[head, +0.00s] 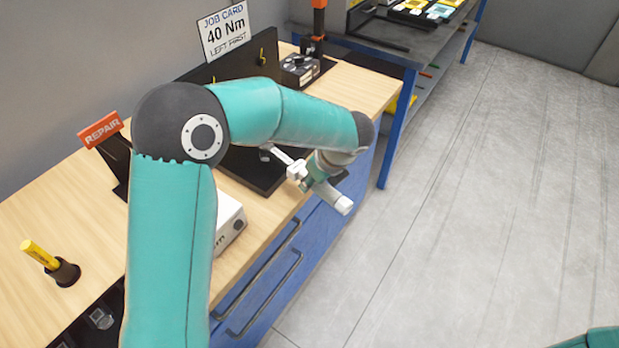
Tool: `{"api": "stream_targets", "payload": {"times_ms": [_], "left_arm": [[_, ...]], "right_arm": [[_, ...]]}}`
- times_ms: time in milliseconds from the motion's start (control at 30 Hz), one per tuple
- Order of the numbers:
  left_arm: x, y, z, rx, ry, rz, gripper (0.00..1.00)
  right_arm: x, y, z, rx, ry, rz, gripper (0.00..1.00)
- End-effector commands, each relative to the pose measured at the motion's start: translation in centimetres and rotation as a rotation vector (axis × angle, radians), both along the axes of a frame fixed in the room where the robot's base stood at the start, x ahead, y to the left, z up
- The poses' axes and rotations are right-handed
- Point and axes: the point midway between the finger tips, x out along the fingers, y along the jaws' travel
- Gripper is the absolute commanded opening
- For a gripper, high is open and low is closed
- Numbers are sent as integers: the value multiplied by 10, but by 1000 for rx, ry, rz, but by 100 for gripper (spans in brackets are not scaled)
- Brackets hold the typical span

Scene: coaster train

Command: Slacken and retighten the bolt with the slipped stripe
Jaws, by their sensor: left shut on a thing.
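My left gripper (295,172) is at the bench's front edge, beside a dark plate. It is shut on a silver, wrench-like tool (275,153), whose visible end points left over the dark plate (262,172). My wrist hides much of the grip and of the tool. My left arm covers the middle of the bench. I cannot see the bolt or its stripe. The job card (225,32) at the back reads 40 Nm, left first. My right gripper is out of view.
A red REPAIR sign (101,130) stands at the back left. A yellow marker (40,255) stands in a black holder. A white box (230,222) sits by my arm. A blue-framed shelf unit (398,128) stands beyond the bench. The floor at right is clear.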

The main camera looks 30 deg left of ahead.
Motion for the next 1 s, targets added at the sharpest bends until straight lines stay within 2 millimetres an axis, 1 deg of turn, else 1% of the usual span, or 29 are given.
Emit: {"api": "stream_targets", "payload": {"times_ms": [367, 833, 1000], "left_arm": [[1, 0, 0, 2, -4, 2, 0], [10, -2, 0, 2, -4, 56, 0], [8, -1, -1, 1, -4, 47, 0]], "right_arm": [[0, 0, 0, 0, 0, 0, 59], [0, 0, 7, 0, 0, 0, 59], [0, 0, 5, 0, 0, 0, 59]]}}
